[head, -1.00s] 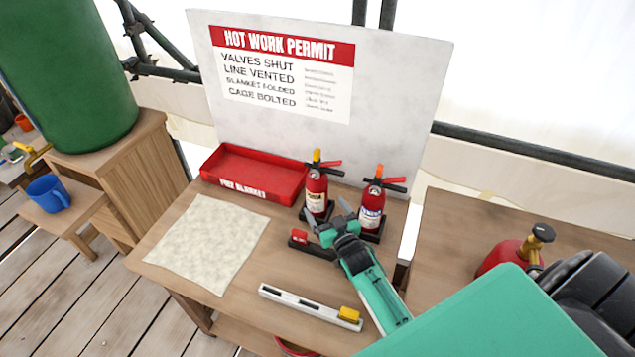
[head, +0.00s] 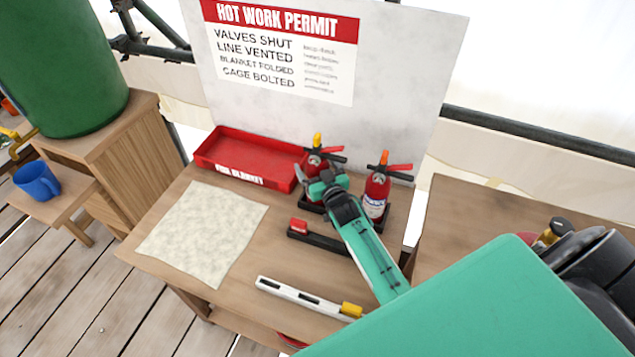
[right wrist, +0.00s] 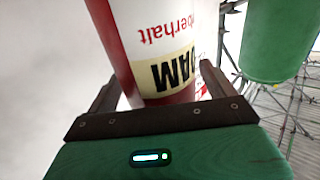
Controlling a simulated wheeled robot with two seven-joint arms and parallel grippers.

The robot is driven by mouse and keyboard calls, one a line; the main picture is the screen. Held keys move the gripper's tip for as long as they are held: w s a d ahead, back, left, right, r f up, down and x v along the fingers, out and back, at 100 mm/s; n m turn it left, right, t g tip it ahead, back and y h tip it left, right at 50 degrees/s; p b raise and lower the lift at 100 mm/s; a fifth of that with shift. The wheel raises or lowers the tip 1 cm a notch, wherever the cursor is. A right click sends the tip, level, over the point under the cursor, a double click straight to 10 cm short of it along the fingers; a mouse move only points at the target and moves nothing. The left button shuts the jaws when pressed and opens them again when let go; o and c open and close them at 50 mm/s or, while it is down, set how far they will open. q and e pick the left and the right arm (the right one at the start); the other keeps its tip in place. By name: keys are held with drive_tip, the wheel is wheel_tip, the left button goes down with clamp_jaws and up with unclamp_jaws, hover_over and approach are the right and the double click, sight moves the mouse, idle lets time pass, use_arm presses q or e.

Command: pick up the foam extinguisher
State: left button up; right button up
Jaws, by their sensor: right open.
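The foam extinguisher (head: 314,161) is a red cylinder with a yellow top, standing upright in a dark holder on the wooden bench. Its cream label with "AM" legible fills the right wrist view (right wrist: 172,72), upside down. My right gripper (head: 322,174) is open at the extinguisher's front, hiding much of its body. In the right wrist view, the fingers lie on either side of the cylinder. I cannot tell whether they touch it. My left gripper is not in view.
A second red extinguisher (head: 376,192) with an orange top stands close to the right. A red blanket tray (head: 215,165) is at left, with a pale cloth (head: 203,232) in front. A level (head: 298,297) and a small dark holder with a red piece (head: 318,237) lie nearer. A sign board (head: 400,75) stands behind.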

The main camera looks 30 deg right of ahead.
drive_tip(key=shift+w, duration=0.5)
clamp_jaws()
drive_tip(key=shift+r, duration=0.15)
drive_tip(key=shift+w, duration=0.1)
